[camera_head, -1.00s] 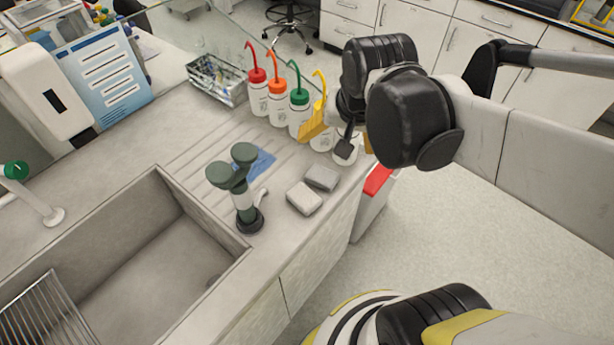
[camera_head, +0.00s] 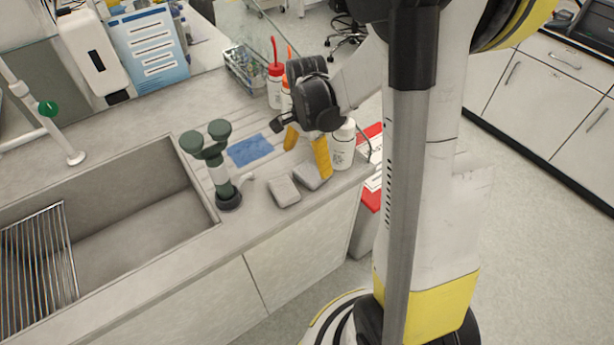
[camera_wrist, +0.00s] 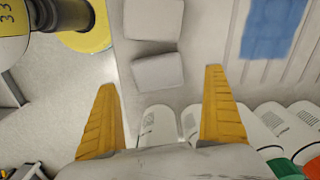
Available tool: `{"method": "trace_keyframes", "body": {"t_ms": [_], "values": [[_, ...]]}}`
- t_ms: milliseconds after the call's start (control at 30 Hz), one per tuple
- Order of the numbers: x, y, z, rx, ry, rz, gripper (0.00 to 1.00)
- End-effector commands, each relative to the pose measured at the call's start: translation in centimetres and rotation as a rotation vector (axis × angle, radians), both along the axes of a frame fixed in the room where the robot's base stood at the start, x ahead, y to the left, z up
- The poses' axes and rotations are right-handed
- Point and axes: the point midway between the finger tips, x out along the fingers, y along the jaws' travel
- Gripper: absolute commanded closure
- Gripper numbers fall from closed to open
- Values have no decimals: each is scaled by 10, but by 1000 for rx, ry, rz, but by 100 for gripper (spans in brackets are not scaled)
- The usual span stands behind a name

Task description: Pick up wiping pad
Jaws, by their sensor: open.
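Two light grey, block-shaped pads lie side by side near the counter's front edge. The nearer pad (camera_head: 283,190) is clear of my fingers in the head view, and the other pad (camera_head: 307,177) is partly hidden by one yellow finger. Both pads show in the wrist view, one farther up (camera_wrist: 152,20) and one closer to the fingertips (camera_wrist: 158,71). My gripper (camera_head: 305,163) points down over the counter by the second pad. In the wrist view my gripper (camera_wrist: 160,79) is open, its fingers wide apart, with nothing held.
A flat blue cloth (camera_head: 250,149) lies on the ridged drainboard. A green eyewash fixture (camera_head: 220,170) stands left of the pads beside the sink (camera_head: 140,225). Several wash bottles (camera_head: 342,146) stand close to my gripper, some hidden. A wire basket (camera_head: 243,68) is behind.

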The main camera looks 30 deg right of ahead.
Motion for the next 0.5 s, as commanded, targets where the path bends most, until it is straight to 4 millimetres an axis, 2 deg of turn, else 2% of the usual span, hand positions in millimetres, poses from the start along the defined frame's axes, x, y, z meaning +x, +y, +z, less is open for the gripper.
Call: {"method": "trace_keyframes", "body": {"t_ms": [167, 400, 500], "values": [[-2, 2, -13, 0, 0, 2, 0], [-6, 8, -50, -1, -1, 2, 0], [-6, 8, -55, -1, -1, 2, 0]]}}
